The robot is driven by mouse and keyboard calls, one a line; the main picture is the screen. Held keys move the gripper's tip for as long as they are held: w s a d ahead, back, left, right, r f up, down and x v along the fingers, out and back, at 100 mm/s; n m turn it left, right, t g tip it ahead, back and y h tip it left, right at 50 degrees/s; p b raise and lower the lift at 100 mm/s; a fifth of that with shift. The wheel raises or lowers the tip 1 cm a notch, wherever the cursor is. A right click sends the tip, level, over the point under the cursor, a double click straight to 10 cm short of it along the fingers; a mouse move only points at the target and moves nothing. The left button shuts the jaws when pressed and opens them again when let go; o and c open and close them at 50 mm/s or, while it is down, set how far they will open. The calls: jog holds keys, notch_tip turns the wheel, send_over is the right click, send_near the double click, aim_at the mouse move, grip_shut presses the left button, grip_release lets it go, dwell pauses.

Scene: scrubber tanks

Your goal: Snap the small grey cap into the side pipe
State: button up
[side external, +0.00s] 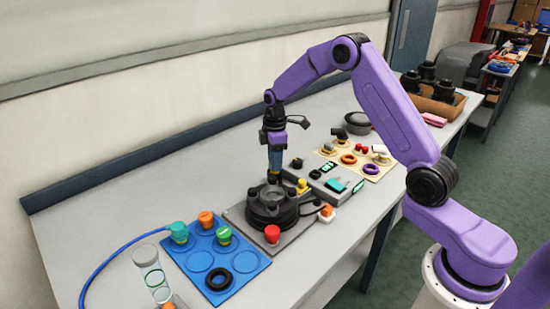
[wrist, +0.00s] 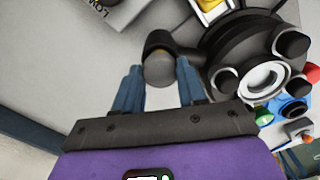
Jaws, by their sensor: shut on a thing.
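The small grey cap (wrist: 160,69) shows as a round grey face between my two blue fingertips in the wrist view. My gripper (wrist: 159,76) is shut on it, one finger on each side. The black side pipe (wrist: 159,41) is right behind the cap and joins the black tank (wrist: 249,62). The cap lies at the pipe's mouth; I cannot tell how deep it sits. In the side view my gripper (side external: 274,174) points down at the back edge of the tank (side external: 270,208), and the cap and side pipe cannot be made out.
A blue tray (side external: 242,263) with orange and green caps and a black ring lies in front of the tank. A grey control box (side external: 330,188) stands behind it, and a beige board (side external: 375,172) of parts farther back. A red knob (side external: 272,234) is on the tank's base.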

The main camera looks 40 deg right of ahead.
jog(key=shift+f, duration=0.65)
dwell(1.7)
jog(key=o, duration=1.8)
jog(key=shift+r, duration=0.15)
jog(key=shift+r, duration=3.4)
